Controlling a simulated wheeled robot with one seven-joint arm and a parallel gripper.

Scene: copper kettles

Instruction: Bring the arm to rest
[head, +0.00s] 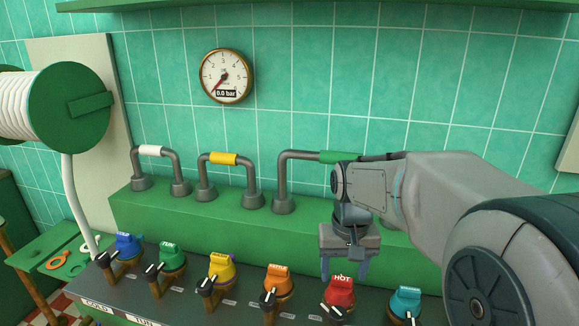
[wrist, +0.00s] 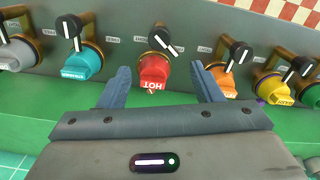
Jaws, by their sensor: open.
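My gripper (head: 345,268) hangs from my arm at the right of the head view, pointing down over the row of valves. In the wrist view my gripper (wrist: 160,88) is open, its two blue fingers apart with nothing between them in their grip. The red valve labelled HOT (head: 340,292) is just below the fingers in the head view. In the wrist view the red valve (wrist: 154,70) shows between and beyond the fingertips. I cannot tell the exact height gap between fingers and valve.
Neighbouring valves are orange (head: 277,282) and cyan (head: 405,301), with yellow, green and blue ones further left. Grey pipes (head: 282,180) rise from the green ledge (head: 225,212) behind. A gauge (head: 227,76) reading 0.0 bar hangs on the tiled wall. A hose reel (head: 75,107) is at left.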

